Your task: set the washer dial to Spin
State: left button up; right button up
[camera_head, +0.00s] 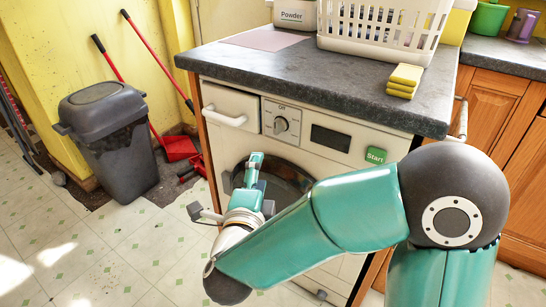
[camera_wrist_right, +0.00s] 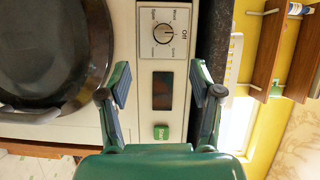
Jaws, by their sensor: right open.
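The washer (camera_head: 330,165) is white and stands under the grey worktop. Its round silver dial (camera_head: 281,125) sits on a square plate at the panel's upper left, with "Off" printed at the top. In the right wrist view the dial (camera_wrist_right: 164,34) shows whole, with "Off" at the plate's right side. My right gripper (camera_head: 225,185) is open and empty in front of the washer door, lower than the dial. In the wrist view its fingers (camera_wrist_right: 159,88) stand apart, clear of the dial. My left gripper is out of view.
A dark display (camera_head: 330,139) and green Start button (camera_head: 376,156) lie right of the dial. A drawer handle (camera_head: 224,117) juts out at its left. Above are the worktop edge, yellow sponges (camera_head: 404,81) and a white basket (camera_head: 378,28). A grey bin (camera_head: 108,140) stands left.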

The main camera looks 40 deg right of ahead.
jog(key=m, duration=0.1)
jog(key=b, duration=0.2)
send_near(277, 130)
jog(key=shift+h, duration=0.4)
jog(key=x, duration=0.9)
jog(key=shift+w+d+f, duration=0.15)
jog(key=shift+w+f, duration=0.1)
jog(key=shift+w, duration=0.05)
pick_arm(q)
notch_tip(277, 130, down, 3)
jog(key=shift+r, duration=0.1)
